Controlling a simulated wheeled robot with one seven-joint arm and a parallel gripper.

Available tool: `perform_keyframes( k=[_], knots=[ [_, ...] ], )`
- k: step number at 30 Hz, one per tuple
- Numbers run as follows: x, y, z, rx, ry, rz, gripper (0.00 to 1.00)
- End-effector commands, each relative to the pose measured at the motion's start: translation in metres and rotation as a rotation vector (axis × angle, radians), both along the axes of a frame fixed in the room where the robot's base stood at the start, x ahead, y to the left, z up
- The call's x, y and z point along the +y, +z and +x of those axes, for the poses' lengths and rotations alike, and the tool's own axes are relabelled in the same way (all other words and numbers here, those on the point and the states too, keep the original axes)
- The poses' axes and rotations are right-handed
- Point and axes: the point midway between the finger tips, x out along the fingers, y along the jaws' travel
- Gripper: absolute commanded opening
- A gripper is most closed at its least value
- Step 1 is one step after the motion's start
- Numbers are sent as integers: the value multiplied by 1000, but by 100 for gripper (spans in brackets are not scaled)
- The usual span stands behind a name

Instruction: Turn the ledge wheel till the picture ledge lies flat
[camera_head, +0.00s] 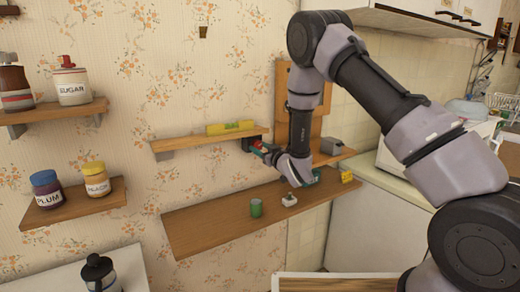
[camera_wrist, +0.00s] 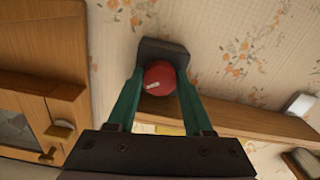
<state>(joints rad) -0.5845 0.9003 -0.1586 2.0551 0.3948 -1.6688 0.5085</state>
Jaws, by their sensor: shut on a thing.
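The picture ledge (camera_head: 180,144) is a short wooden shelf on the papered wall, with a yellow spirit level (camera_head: 230,128) on top. Its bubble is too small to read, and I cannot tell how far the ledge tilts. The red ledge wheel (camera_wrist: 160,78), with a white mark on its face, sits on a dark mount (camera_wrist: 165,47) at the ledge's right end. My gripper (camera_wrist: 159,88) is shut on the wheel, with one green finger on each side. In the head view the wheel is mostly hidden by my gripper (camera_head: 260,147).
Jars stand on two left shelves, including a sugar jar (camera_head: 71,86).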

Motion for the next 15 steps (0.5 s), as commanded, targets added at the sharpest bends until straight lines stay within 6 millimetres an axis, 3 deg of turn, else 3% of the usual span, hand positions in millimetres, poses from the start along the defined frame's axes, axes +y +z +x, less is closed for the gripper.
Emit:
perform_keyframes(
  k=[15],
  knots=[
    [-1, 1, 0, -176, 0, -261, 0]
  ],
)
